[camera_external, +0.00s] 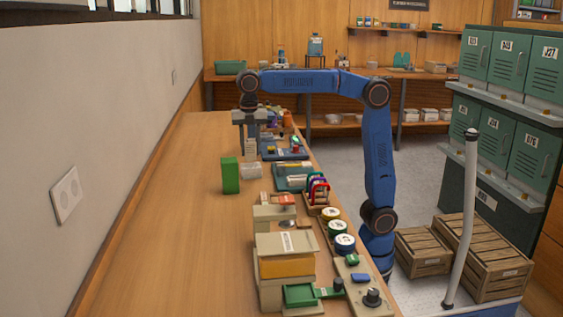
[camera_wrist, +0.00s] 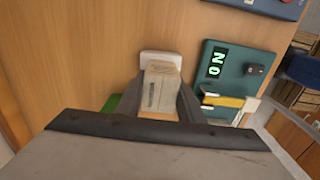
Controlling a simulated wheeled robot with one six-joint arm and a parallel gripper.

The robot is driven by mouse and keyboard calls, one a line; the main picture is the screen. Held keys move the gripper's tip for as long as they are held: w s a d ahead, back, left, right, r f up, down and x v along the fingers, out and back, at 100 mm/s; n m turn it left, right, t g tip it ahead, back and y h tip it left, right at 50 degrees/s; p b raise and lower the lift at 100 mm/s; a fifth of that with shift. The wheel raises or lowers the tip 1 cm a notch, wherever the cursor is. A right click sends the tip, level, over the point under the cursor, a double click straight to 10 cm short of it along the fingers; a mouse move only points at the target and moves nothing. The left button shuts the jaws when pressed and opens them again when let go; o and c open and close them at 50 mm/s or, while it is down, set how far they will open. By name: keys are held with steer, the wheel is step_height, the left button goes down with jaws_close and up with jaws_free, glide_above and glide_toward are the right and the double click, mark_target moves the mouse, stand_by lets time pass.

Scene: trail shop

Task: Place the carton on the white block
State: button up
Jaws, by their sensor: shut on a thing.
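My gripper (camera_wrist: 161,98) is shut on the carton (camera_wrist: 161,90), a small beige box with a printed pale label, between its dark fingers in the wrist view. The white block (camera_wrist: 161,58) shows just past the carton's far end, partly covered by it. I cannot tell whether carton and block touch. In the external view my gripper (camera_external: 251,140) points down over the far part of the counter. The carton and the white block are not clearly made out there.
A tall green block (camera_external: 230,175) stands on the counter beside a pale, clear-looking box (camera_external: 251,171). A teal device with an ON display (camera_wrist: 232,80) lies right of the carton. Racks and jars line the counter's right edge. The counter's left side (camera_external: 160,230) is clear.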

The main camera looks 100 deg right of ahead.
mark_target(251, 140)
steer(key=shift+f, duration=1.2)
steer(key=shift+f, duration=0.1)
steer(key=o, duration=1.1)
step_height(251, 140, up, 12)
steer(key=shift+r, duration=0.1)
steer(key=shift+s, duration=0.1)
